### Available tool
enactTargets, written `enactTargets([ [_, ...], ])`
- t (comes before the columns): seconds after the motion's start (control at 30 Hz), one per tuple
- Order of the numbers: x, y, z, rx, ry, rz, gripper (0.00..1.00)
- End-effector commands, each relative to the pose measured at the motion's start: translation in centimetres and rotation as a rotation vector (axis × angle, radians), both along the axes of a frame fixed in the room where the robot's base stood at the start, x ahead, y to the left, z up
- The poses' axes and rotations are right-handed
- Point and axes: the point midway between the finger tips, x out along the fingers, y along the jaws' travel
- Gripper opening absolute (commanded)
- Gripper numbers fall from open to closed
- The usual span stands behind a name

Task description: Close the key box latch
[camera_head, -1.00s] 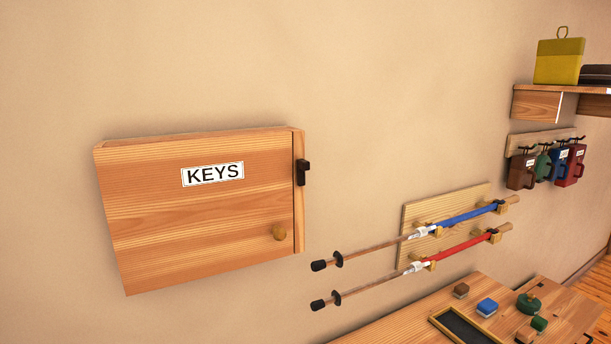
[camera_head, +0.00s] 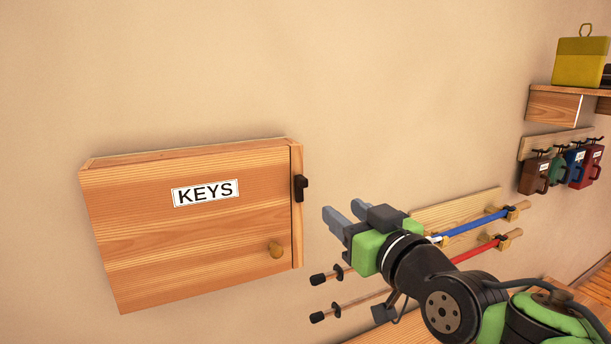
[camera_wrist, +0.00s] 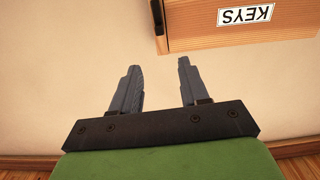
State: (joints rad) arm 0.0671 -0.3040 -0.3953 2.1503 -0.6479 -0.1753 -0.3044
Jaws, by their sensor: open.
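The wooden key box (camera_head: 150,245) with a "KEYS" label hangs on the wall at the left in the head view. The dark latch (camera_head: 300,188) sits on the box's right edge. My gripper (camera_head: 345,217) is open and empty, to the right of the latch and a little lower, apart from it. In the wrist view my gripper (camera_wrist: 155,85) shows two spread fingers with bare wall between them. The box (camera_wrist: 230,38) appears upside down at the top right there, with part of the dark latch (camera_wrist: 159,25) at its edge.
Trekking poles with blue (camera_head: 475,225) and red (camera_head: 473,250) shafts hang on a wooden rack (camera_head: 455,208) behind my arm. The wall above the key box is clear.

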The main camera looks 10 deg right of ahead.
Motion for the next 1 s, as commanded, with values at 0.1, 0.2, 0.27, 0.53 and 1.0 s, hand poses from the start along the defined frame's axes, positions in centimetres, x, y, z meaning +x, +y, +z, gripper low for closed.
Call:
enactTargets([
  [0.1,2.7,0.7,0.0,-0.001,0.008,0.005,0.45],
  [0.2,5.2,1.2,0.0,-0.001,0.010,0.004,0.45],
  [0.27,6.7,1.5,0.1,0.000,0.010,0.005,0.45],
  [0.53,12.7,2.7,0.2,0.000,0.007,0.003,0.45],
  [1.0,14.4,3.0,-0.2,0.001,0.005,0.002,0.37],
])
